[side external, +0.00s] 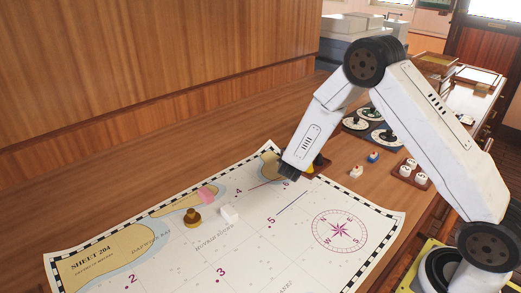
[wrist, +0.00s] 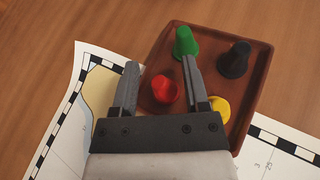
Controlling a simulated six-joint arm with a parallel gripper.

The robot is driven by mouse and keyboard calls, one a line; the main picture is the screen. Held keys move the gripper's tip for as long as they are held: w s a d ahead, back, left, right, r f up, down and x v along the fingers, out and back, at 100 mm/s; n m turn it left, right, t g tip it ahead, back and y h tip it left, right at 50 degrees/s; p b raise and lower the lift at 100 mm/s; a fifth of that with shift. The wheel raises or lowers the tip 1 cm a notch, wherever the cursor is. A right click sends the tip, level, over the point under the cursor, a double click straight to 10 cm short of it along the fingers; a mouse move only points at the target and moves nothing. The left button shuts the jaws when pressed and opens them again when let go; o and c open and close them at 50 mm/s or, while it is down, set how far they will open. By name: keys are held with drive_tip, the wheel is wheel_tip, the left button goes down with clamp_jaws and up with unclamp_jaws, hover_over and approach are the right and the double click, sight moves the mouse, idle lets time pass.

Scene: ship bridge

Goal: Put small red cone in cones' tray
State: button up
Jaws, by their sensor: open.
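In the wrist view, the small red cone (wrist: 166,90) is over the left part of the brown cones' tray (wrist: 158,57). It looks tilted, with its round end toward the camera. My gripper (wrist: 159,66) is open above the tray, one finger on each side of the red cone, with gaps showing. A green cone (wrist: 185,43), a black cone (wrist: 235,60) and a yellow cone (wrist: 219,108) are also in the tray. In the side view my gripper (side external: 289,172) is low over the chart's far edge, and the tray (side external: 321,169) is mostly hidden behind it.
The chart (side external: 265,240) covers the table front. A brass piece (side external: 193,218), a white block (side external: 229,214) and a pink piece (side external: 206,195) sit on it. Right of the tray are small red-topped (side external: 356,171) and blue-topped (side external: 373,157) pieces, and a small tray (side external: 400,175) of white pieces.

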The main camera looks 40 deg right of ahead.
drive_tip(key=shift+r, duration=0.1)
drive_tip(key=v, duration=1.2)
idle(0.4)
